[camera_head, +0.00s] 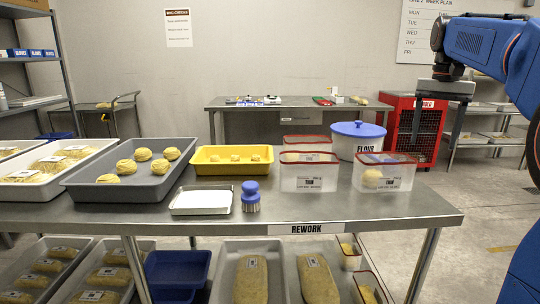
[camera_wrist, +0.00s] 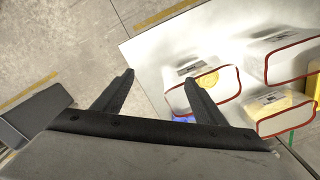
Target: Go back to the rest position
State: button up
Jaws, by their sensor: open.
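My gripper (camera_wrist: 160,78) is open, with its two dark fingers apart and nothing between them in the wrist view. In the head view my gripper (camera_head: 437,135) hangs from my blue arm at the right, above and beyond the right end of the rework table (camera_head: 370,211). A clear tub with a dough ball (camera_head: 385,176) stands on the table below and left of it. That tub (camera_wrist: 208,82) also shows in the wrist view, beside the right finger, which overlaps part of it in the picture.
A red cabinet (camera_head: 398,122) stands behind. The right front tabletop is clear.

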jog(key=s+a+f+n+t, duration=0.1)
jog(key=s+a+f+n, duration=0.1)
jog(key=s+a+f, duration=0.4)
jog(key=s+a+f+n+t, duration=0.1)
jog(key=s+a+f, duration=0.35)
jog(key=s, duration=0.45)
jog(key=s+a+f+n+t, duration=0.1)
jog(key=s+a+f, duration=0.1)
jog(key=s+f, duration=0.5)
jog(key=s+a+f+n+t, duration=0.1)
jog(key=s+a+f+n, duration=0.1)
jog(key=s+f, duration=0.5)
notch_tip(320, 180, down, 4)
jog(key=shift+s+a+f+t, duration=0.15)
jog(key=shift+s+a+t, duration=0.15)
jog(key=shift+a, duration=0.05)
